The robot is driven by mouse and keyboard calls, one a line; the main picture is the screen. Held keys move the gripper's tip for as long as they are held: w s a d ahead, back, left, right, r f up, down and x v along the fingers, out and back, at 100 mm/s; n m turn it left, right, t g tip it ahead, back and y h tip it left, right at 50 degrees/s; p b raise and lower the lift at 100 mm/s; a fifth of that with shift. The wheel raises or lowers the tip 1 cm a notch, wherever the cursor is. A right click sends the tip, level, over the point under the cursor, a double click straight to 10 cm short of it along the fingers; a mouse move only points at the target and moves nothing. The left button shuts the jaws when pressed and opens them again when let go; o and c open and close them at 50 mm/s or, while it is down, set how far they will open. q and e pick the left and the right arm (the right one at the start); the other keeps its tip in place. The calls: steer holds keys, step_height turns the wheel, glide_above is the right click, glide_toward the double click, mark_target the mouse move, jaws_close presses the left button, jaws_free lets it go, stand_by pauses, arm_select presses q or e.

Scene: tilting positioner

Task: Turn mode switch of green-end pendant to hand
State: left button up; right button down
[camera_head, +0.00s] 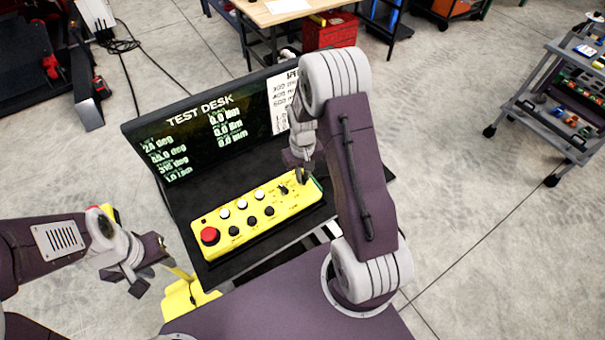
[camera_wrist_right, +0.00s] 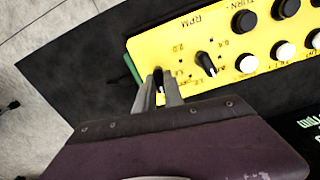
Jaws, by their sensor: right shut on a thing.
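The yellow pendant (camera_head: 240,232) lies on the dark test desk, with a red button (camera_head: 209,236) at its left end and a green end (camera_head: 318,184) at its right. My right gripper (camera_head: 303,178) is over the pendant near the green end. In the right wrist view the gripper (camera_wrist_right: 160,88) is shut on the small dark mode switch (camera_wrist_right: 159,76) beside the green end (camera_wrist_right: 131,68). The fingers hide most of the switch, so its setting cannot be read. My left gripper (camera_head: 153,278) is open and empty, left of the desk.
An RPM knob (camera_wrist_right: 207,64) stands close to the right fingers, with black and white buttons beyond it. The display panel (camera_head: 205,125) rises behind the pendant. A grey trolley (camera_head: 555,110) stands far right; open floor lies between.

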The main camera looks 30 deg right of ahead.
steer(key=shift+n, duration=0.6)
steer(key=c, duration=1.4)
jaws_free()
steer(key=shift+c, duration=0.2)
steer(key=shift+r, duration=0.1)
steer(key=shift+r, duration=0.3)
step_height(320, 180, up, 8)
steer(key=b, duration=0.1)
steer(key=shift+r, duration=0.2)
